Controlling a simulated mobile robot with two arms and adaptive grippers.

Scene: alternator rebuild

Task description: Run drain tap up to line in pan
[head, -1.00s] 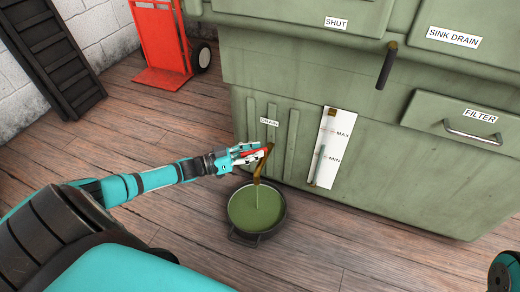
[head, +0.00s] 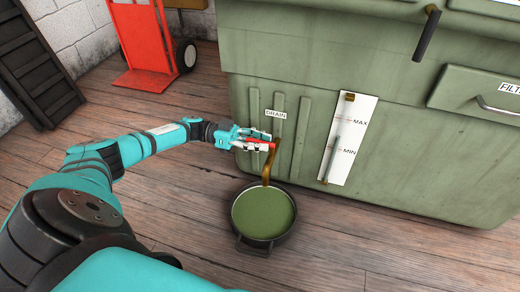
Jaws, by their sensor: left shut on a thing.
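The drain tap has a red lever (head: 264,145) and a brass spout (head: 269,167). It is on the front of the green cabinet, under the DRAIN label. My left gripper (head: 256,143) is shut on the red lever. The pan (head: 239,243), dark with side handles, stands on the floor below the spout. It holds green liquid (head: 263,212) that reaches close to the rim. No stream shows between spout and liquid. I cannot make out a line inside the pan. My right gripper is not in view.
The green cabinet (head: 400,175) stands behind the pan, with a white MAX/MIN gauge (head: 352,130) right of the tap. A red hand truck (head: 140,40) and a dark ramp (head: 28,65) stand at the back left. Wooden floor around the pan is clear.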

